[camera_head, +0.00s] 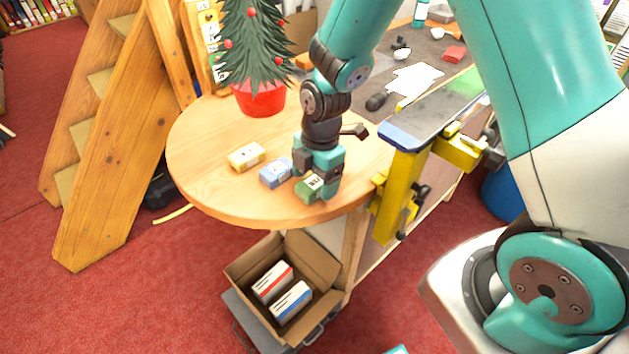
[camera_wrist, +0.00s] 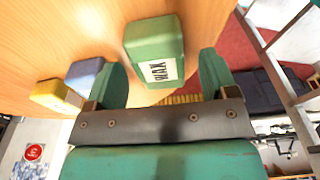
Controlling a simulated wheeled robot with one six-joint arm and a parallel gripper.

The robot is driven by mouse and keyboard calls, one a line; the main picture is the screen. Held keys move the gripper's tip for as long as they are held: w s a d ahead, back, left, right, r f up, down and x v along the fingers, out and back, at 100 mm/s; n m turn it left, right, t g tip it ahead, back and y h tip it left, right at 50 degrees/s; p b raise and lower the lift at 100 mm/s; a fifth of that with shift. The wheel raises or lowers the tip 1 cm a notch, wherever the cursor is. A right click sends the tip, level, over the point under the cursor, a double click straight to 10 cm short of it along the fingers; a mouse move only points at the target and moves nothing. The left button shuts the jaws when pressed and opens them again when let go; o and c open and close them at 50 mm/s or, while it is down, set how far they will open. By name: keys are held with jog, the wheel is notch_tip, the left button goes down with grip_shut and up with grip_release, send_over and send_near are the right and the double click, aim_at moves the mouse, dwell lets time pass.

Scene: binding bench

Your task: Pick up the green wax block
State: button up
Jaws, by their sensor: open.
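The green wax block (camera_head: 309,188) lies on the round wooden table near its front edge. In the wrist view the green block (camera_wrist: 154,45), with a white label reading WAX, sits ahead of and between my two fingers. My gripper (camera_head: 321,178) is over the block in the head view and partly hides it. In the wrist view my gripper (camera_wrist: 163,82) is open, with a finger on each side and nothing held. I cannot tell whether a finger touches the block.
A blue block (camera_head: 276,172) lies just left of the green one, and a yellow block (camera_head: 246,156) lies further left. A potted tree (camera_head: 261,98) stands at the table's back. A yellow clamp (camera_head: 398,190) is to the right. A cardboard box (camera_head: 325,302) stands below the edge.

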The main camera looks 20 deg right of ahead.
aim_at(315, 182)
jog(key=shift+f, duration=0.65)
jog(key=c, duration=1.1)
jog(key=shift+r, duration=0.1)
notch_tip(315, 182, up, 20)
jog(key=b, duration=0.2)
jog(key=o, duration=0.5)
jog(key=c, duration=0.3)
